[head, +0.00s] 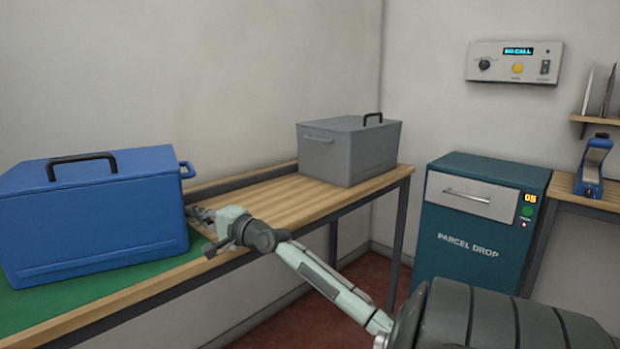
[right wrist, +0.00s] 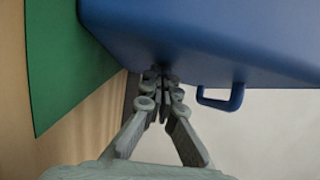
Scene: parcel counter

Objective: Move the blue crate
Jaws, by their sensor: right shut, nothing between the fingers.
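The blue crate (head: 95,215) has a black top handle and a small blue side handle. It stands on a green mat (head: 50,301) at the left of the wooden counter. In the right wrist view the crate (right wrist: 215,35) fills the upper right, with its blue side handle (right wrist: 221,98) below its edge. My right gripper (head: 197,215) is at the crate's right side, low near its corner. It is shut and empty, and its fingertips (right wrist: 163,78) appear close to the crate; I cannot tell whether they touch. My left gripper is not in view.
A grey crate (head: 345,152) with a black handle stands at the counter's far end. Bare wood (head: 265,203) lies between the crates. A teal parcel drop box (head: 470,245) stands on the right. A control panel (head: 515,62) hangs on the wall. A blue device (head: 592,165) sits far right.

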